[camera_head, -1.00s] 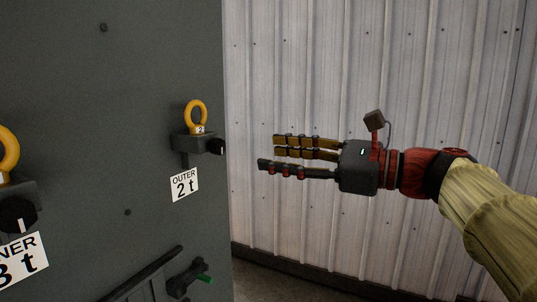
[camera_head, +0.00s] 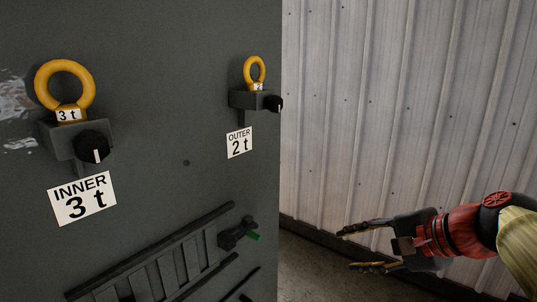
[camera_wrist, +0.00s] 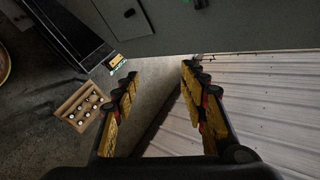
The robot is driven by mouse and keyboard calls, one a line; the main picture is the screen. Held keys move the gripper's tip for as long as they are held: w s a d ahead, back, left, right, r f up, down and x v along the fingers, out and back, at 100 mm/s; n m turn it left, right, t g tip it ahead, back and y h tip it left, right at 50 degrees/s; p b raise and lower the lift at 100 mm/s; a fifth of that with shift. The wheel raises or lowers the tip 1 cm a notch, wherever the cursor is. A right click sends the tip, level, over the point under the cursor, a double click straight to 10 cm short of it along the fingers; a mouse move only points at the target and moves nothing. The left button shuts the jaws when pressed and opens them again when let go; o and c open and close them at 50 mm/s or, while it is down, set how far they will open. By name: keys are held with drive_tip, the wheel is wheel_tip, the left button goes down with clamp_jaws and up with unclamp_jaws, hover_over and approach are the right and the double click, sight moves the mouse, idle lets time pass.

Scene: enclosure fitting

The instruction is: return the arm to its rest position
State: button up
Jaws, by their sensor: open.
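My gripper (camera_head: 362,248) is at the lower right in the head view, in front of the corrugated wall and to the right of the grey enclosure. Its fingers are spread apart and point left, with nothing between them. In the wrist view my gripper (camera_wrist: 158,75) also shows open and empty, its yellow and black fingers reaching towards the floor and the foot of the wall. My arm comes in from the right edge, and most of it is out of view.
The grey enclosure (camera_head: 190,100) carries a yellow 3 t eyebolt (camera_head: 42,85) and a yellow 2 t eyebolt (camera_head: 247,72), each beside a black knob. A green-tipped handle (camera_head: 254,236) sits lower. The corrugated wall (camera_head: 370,110) stands behind. A wooden crate (camera_wrist: 66,112) is on the floor.

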drive_tip(key=s+f+n+h+b, duration=0.2)
drive_tip(key=s+f+n+b, duration=0.2)
drive_tip(key=f, duration=0.9)
drive_tip(key=s+f+n+g+h+b, duration=0.1)
drive_tip(key=s+f+n+h+b, duration=0.1)
drive_tip(key=s+f+n+b, duration=0.2)
drive_tip(key=s+f+n+g+h+b, duration=0.1)
drive_tip(key=s+f+n+b, duration=0.4)
drive_tip(key=f, duration=1.7)
drive_tip(key=shift+s+d+f+h+b, duration=0.25)
drive_tip(key=shift+s+h+b, duration=0.35)
drive_tip(key=shift+s+b, duration=2.65)
drive_tip(key=shift+w+b, duration=1.25)
